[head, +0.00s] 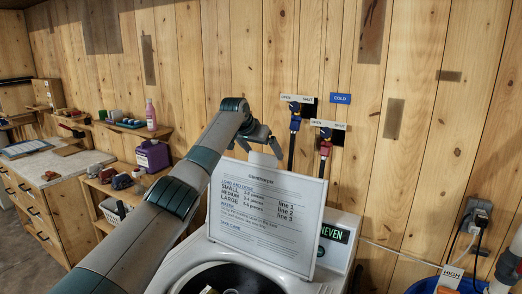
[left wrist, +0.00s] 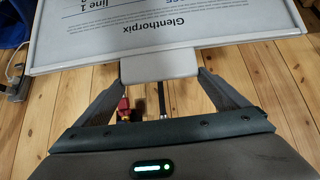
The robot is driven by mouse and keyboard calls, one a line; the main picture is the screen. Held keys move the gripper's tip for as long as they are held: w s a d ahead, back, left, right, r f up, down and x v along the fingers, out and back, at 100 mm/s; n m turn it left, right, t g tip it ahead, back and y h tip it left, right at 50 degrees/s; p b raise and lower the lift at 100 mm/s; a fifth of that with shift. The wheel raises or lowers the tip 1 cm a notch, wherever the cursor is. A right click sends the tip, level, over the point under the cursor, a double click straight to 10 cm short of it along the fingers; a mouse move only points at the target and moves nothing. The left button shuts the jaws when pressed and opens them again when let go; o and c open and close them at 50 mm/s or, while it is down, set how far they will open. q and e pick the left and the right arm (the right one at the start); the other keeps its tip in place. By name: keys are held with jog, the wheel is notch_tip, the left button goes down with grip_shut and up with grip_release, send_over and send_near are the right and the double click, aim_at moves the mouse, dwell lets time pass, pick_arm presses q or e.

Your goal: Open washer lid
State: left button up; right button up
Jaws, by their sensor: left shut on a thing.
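The washer lid (head: 265,222) stands nearly upright, its printed face with load sizes and text toward me. The washer (head: 196,262) is white, and its dark round drum opening (head: 235,274) shows below the lid, with something small and pale inside. My left gripper (head: 262,147) is at the lid's top edge. In the left wrist view the left gripper (left wrist: 162,76) is shut on a grey tab at the edge of the lid (left wrist: 255,38). In the head view the lid covers part of the washer's back panel. My right gripper does not show.
Blue and red water valves (head: 295,123) are on the plank wall behind the lid. Shelves with a purple jug (head: 152,155) and a workbench are at left. A blue bin (head: 425,286) and a power outlet (head: 478,212) are at right.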

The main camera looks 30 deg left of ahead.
pick_arm(q)
jog(key=shift+r, duration=0.35)
jog(key=o, duration=1.1)
jog(key=shift+o, duration=0.5)
jog(key=shift+s, duration=0.3)
jog(key=shift+s+r+b, duration=0.3)
jog(key=shift+b, duration=0.3)
jog(key=b+v, duration=0.7)
jog(key=v, duration=0.9)
jog(key=shift+s+r, duration=0.15)
jog(key=shift+r, duration=0.1)
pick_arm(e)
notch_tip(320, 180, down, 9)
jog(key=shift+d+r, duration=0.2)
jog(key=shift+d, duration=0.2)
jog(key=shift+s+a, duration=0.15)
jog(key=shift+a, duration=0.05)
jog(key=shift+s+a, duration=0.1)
